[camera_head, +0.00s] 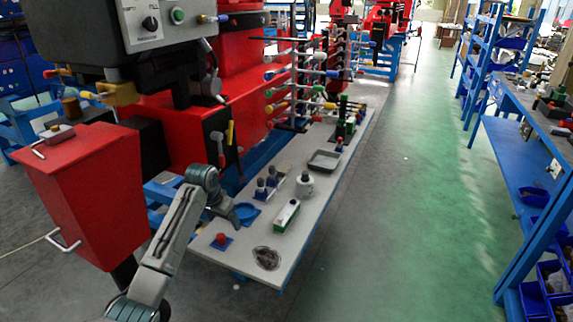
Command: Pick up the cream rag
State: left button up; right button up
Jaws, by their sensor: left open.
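I cannot make out a clearly cream rag in the head view. A dark, crumpled-looking patch with a paler rim (266,258) lies at the near end of the grey bench top (312,205); I cannot tell whether it is cloth. My left arm rises from the bottom left and bends over the bench's left edge. My left gripper (229,210) is small and partly lost against the bench, beside a round blue dish (246,212). It is open, with nothing seen in it, up and left of the dark patch. My right gripper is out of view.
A red-knobbed blue block (222,240), a green-and-white box (286,215), a white pot (305,185) and a grey tray (324,160) stand on the bench. A red bin (85,190) and red machine flank its left. The green aisle (415,200) is clear.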

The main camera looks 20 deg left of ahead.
aim_at(284, 167)
jog(key=i, duration=1.55)
